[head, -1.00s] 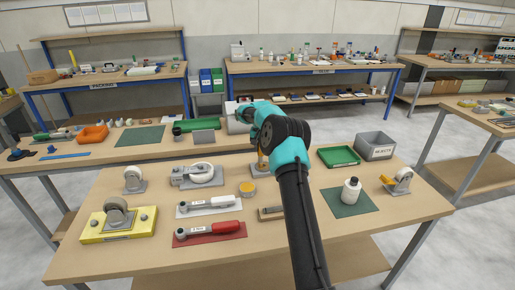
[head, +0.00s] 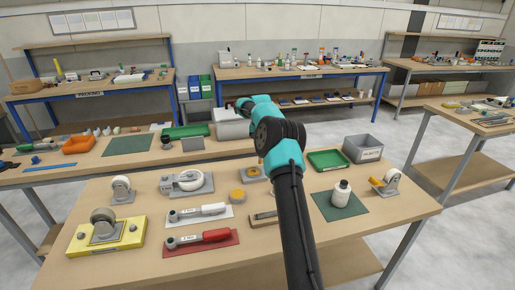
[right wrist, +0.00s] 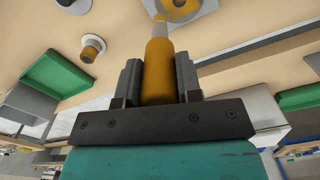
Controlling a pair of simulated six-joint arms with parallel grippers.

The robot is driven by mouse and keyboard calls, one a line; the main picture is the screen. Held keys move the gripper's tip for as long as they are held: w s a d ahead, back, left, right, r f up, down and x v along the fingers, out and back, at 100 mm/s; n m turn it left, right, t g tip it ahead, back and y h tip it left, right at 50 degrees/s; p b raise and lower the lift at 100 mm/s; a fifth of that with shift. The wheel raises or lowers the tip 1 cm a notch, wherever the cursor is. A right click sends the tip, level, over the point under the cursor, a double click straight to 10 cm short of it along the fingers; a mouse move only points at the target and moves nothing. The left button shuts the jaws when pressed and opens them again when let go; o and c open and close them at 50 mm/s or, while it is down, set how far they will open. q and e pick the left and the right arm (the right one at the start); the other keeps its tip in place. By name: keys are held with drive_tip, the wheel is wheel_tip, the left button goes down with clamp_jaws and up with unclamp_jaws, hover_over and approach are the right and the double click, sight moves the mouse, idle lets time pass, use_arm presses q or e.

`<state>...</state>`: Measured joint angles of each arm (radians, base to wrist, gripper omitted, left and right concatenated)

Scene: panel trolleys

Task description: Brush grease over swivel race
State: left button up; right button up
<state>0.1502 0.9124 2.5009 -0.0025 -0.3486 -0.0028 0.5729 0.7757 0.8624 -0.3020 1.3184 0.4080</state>
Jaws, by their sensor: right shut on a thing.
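My right gripper (right wrist: 158,68) is shut on the brush (right wrist: 159,82), which has an orange-brown handle and a grey ferrule. Its tip points to the top of the right wrist view, over the edge of a grey plate with an orange ring, the swivel race (right wrist: 181,9). I cannot tell whether the tip touches it. In the head view the swivel race (head: 252,173) sits at the table's back edge, left of my right arm. A round tin with an orange-yellow top (head: 238,196) stands just nearer, perhaps the grease. My left gripper is not in view.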

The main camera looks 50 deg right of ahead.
drive_tip(key=shift+r, duration=1.55)
